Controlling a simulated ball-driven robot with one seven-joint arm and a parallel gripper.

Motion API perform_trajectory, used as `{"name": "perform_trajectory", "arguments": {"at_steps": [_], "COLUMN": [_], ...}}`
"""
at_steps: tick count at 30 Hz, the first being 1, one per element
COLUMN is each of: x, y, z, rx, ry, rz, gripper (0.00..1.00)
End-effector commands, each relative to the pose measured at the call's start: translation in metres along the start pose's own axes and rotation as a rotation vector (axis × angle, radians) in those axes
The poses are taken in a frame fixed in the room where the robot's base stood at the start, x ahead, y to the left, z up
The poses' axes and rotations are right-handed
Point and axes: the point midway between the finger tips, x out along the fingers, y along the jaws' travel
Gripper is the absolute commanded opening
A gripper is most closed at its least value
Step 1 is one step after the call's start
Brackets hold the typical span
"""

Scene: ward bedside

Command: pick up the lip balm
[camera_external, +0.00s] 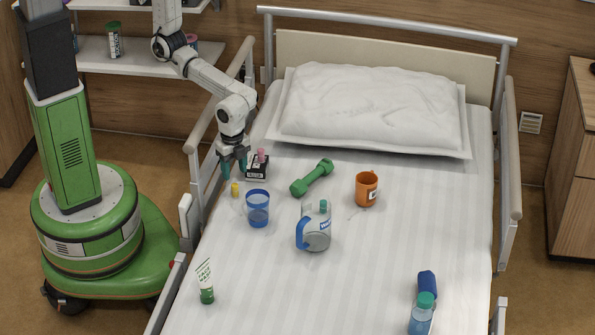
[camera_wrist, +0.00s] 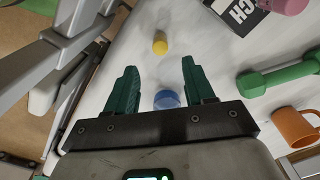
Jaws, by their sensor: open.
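A small yellow cylinder (camera_external: 235,189), which I take to be the lip balm, stands on the white bed sheet near the left rail. No label can be read on it. My gripper (camera_external: 234,168) points down above the bed, close to the yellow cylinder and left of a black box. In the wrist view the lip balm (camera_wrist: 160,43) shows just beyond the fingertips, in line with the gap between them. My gripper (camera_wrist: 159,66) has its two teal fingers spread with nothing held.
The black box (camera_external: 256,172) has a pink item (camera_external: 261,156) on or behind it. A blue cup (camera_external: 258,209), a green dumbbell (camera_external: 312,178), a jug (camera_external: 316,235) and an orange mug (camera_external: 366,189) stand nearby. The bed's left rail (camera_external: 205,135) runs close to my arm.

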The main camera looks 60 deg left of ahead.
Motion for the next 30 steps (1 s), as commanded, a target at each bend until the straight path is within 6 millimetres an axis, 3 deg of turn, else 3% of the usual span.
{"name": "perform_trajectory", "arguments": {"at_steps": [3, 11, 18, 29, 30], "x": [0.018, 0.036, 0.070, 0.078, 0.078], "y": [0.001, 0.000, -0.001, -0.002, -0.002], "z": [0.000, 0.003, 0.007, 0.007, 0.007], "rx": [0.001, -0.001, 0.000, -0.002, -0.002], "ry": [-0.002, -0.001, -0.001, 0.000, 0.000], "rz": [0.001, 0.001, 0.001, 0.000, 0.000], "gripper": [0.53, 0.53, 0.53, 0.53, 0.50]}}
